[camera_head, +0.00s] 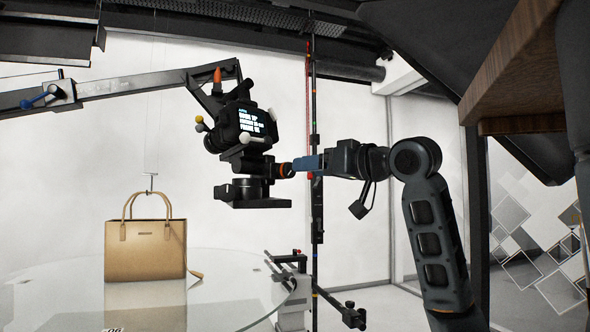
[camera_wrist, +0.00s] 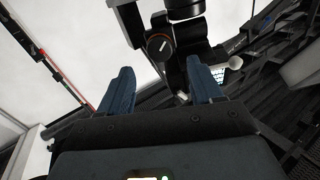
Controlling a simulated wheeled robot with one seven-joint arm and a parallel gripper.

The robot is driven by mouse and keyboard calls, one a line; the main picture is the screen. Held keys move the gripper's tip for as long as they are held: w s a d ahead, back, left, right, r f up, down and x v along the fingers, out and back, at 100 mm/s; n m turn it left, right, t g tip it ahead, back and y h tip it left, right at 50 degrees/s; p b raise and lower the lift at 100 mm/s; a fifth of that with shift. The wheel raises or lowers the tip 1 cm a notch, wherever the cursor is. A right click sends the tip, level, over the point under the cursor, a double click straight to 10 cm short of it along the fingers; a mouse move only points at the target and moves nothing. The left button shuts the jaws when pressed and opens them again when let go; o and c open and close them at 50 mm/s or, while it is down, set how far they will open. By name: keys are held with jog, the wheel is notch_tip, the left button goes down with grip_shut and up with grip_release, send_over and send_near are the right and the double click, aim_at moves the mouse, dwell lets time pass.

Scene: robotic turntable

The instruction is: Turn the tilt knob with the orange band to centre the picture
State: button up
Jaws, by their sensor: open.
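The tilt knob (camera_head: 285,169) is a small black cylinder with an orange band, on the right side of the black camera head (camera_head: 245,135). In the wrist view the knob (camera_wrist: 158,45) shows face-on, with a slanted white mark and an orange ring. My gripper (camera_head: 298,164) has its blue fingers right at the knob's outer end in the head view. In the wrist view my gripper (camera_wrist: 160,68) is open, and the knob lies beyond and between the two fingertips. I cannot tell whether either finger touches it. The camera's lit screen (camera_head: 251,121) has text too small to read.
A tan handbag (camera_head: 146,248) stands on a glass turntable (camera_head: 225,275). A grey boom (camera_head: 130,82) carries the camera head from the left. A dark vertical pole (camera_head: 316,210) stands behind my gripper. A white-tipped lever (camera_wrist: 236,62) is right of the knob.

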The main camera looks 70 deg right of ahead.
aim_at(286, 170)
jog(key=x, duration=0.6)
jog(key=c, duration=1.1)
